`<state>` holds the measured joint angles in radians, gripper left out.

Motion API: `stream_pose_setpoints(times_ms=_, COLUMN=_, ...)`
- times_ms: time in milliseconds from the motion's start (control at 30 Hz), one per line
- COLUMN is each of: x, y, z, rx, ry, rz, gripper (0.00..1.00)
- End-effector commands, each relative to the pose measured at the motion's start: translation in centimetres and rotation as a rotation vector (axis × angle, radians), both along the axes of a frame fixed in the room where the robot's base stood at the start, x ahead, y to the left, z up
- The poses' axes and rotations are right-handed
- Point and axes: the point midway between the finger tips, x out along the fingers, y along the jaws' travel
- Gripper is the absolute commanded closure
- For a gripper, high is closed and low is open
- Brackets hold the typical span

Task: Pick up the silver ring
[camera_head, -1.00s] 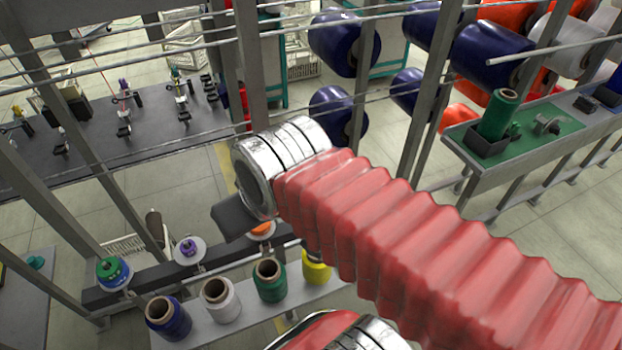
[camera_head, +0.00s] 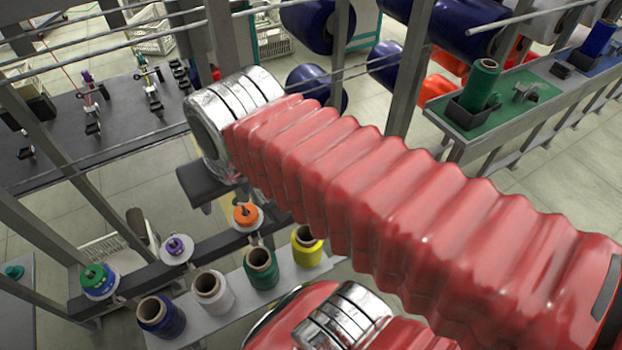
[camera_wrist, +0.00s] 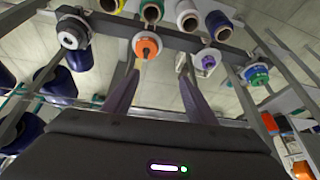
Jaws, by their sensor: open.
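My gripper (camera_wrist: 158,77) is open in the wrist view, its two dark purplish fingers apart with nothing between them. A round silver-grey piece with a dark centre (camera_wrist: 72,34) sits on the rail at the upper left; I cannot tell surely whether it is the silver ring. It is left of my fingers and apart from them. In the head view my red-sleeved arm covers much of the middle, and no loose silver ring can be made out there.
An orange bobbin (camera_head: 246,216), a purple bobbin (camera_head: 175,248) and a green-blue bobbin (camera_head: 98,281) stand along the dark rail. Blue, white, green and yellow thread cones (camera_head: 308,246) line the grey shelf before it. Grey posts (camera_head: 408,80) and thin bars frame the space.

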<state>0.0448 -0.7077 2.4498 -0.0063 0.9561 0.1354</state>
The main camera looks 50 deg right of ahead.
Motion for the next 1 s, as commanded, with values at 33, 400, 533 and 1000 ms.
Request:
stream_pose_setpoints(times_ms=33, x=0.2, y=-1.0, z=0.3, rx=0.023, ry=0.021, rz=-0.080, gripper=0.49)
stream_pose_setpoints(times_ms=400, x=0.0, y=-9.7, z=3.5, rx=0.245, ry=0.196, rz=-0.904, gripper=0.49)
stream_pose_setpoints(times_ms=533, x=-0.6, y=-12.9, z=4.6, rx=0.311, ry=0.248, rz=-1.209, gripper=0.49)
stream_pose_setpoints(times_ms=1000, x=-2.2, y=-17.2, z=6.1, rx=0.391, ry=0.314, rz=-1.653, gripper=0.49)
